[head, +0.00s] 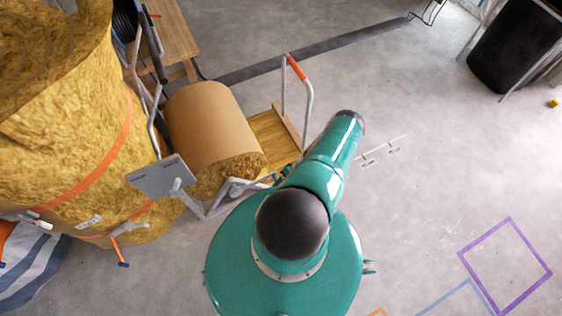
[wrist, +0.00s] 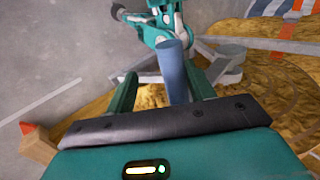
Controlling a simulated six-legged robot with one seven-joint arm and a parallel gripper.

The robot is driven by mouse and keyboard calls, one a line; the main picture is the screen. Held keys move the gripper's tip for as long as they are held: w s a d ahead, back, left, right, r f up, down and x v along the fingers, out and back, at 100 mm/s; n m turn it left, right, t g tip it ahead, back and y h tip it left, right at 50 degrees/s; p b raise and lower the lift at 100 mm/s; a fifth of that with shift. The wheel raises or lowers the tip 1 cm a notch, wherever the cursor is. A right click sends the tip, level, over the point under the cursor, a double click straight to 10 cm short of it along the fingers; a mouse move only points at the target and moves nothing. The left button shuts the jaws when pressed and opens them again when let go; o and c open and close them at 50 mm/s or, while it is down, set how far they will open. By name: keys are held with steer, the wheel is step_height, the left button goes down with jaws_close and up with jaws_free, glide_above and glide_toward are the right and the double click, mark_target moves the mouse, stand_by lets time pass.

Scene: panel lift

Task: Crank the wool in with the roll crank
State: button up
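In the wrist view, my gripper (wrist: 160,76) has its two teal fingers apart. A blue-grey cylindrical grip (wrist: 172,72) shows between them, with a gap to the left finger. It looks like the roll crank's handle, but I cannot tell whether the fingers touch it. The wool (wrist: 275,90) shows around it. In the head view, the brown-faced wool roll (head: 212,120) lies on a low wooden platform with a grey metal frame. My arm and body hide my gripper and the crank there.
A tall wool bale (head: 70,135) with orange straps stands at left. A grey tilted plate (head: 162,178) is beside the roll. A tube rail with an orange grip (head: 296,68) rises at the platform's end. A black bin (head: 512,45) stands far right. The concrete floor at right is mostly clear.

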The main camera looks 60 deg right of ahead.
steer(key=shift+d, duration=0.1)
stand_by(0.4)
steer(key=shift+d+r, duration=0.1)
steer(key=shift+r, duration=0.05)
steer(key=v, duration=1.3)
steer(key=shift+r, duration=0.2)
